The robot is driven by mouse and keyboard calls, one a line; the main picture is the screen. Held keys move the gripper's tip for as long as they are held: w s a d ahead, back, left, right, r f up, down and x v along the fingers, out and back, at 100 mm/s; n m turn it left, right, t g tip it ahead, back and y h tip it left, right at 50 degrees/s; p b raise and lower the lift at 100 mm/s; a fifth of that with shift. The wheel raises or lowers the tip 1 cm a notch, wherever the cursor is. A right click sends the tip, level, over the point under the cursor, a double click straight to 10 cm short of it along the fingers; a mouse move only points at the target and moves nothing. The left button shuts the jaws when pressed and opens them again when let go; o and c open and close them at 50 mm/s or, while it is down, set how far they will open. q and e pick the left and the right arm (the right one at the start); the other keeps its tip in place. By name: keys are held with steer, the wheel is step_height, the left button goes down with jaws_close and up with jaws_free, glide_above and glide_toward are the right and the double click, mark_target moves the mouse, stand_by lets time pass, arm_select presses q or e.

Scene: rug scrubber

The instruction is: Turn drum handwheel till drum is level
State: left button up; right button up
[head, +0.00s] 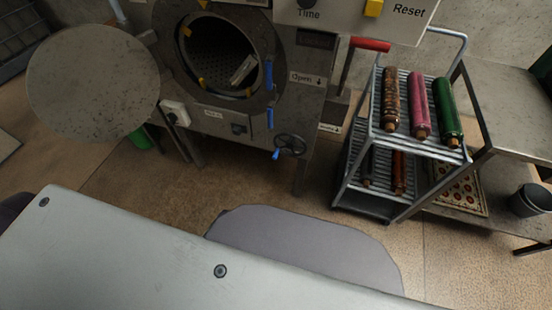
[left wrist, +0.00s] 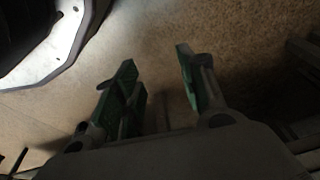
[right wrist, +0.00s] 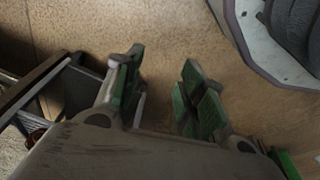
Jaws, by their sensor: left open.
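The drum handwheel (head: 291,145) is a dark spoked wheel low on the front of the machine in the head view, with a blue handle (head: 276,154) at its lower left. The drum (head: 222,62) shows through the round open port above it, with a light object inside. Whether the drum is level I cannot tell. My left gripper (left wrist: 158,85) is open and empty over brown floor in the left wrist view. My right gripper (right wrist: 162,85) is open and empty over floor in the right wrist view. Neither gripper shows in the head view, and the handwheel shows in neither wrist view.
The round door (head: 93,83) stands swung open at the left. A metal cart (head: 369,143) with coloured rolls stands right of the machine. A bench (head: 515,130) and a dark bucket (head: 531,200) are farther right. The floor (head: 130,180) before the machine is clear.

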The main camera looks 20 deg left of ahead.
arm_select(q)
steer(key=w+d+r+t+h+b, duration=0.1)
steer(key=w+d+r+b, duration=0.15)
steer(key=r, duration=0.25)
steer(key=w+d+r+t+b, duration=0.1)
steer(key=w+r+b, duration=0.25)
steer(key=r, duration=0.25)
arm_select(e)
step_height(320, 180, up, 15)
steer(key=w+a+b, duration=0.2)
steer(key=a, duration=0.1)
arm_select(q)
steer(key=w+d+r+n+t+b, duration=0.1)
steer(key=w+r+n+t, duration=0.1)
steer(key=w+t, duration=0.9)
steer(key=shift+w+d+r+n+t, duration=0.25)
steer(key=shift+r+n+t, duration=0.2)
steer(key=shift+t, duration=0.75)
arm_select(e)
steer(key=shift+y, duration=0.8)
steer(key=shift+s+a+f, duration=0.55)
steer(key=shift+a+f, duration=0.25)
steer(key=shift+a, duration=0.05)
steer(key=shift+s+a+f, duration=0.5)
steer(key=shift+a+f, duration=0.3)
arm_select(q)
steer(key=shift+w+f, duration=0.1)
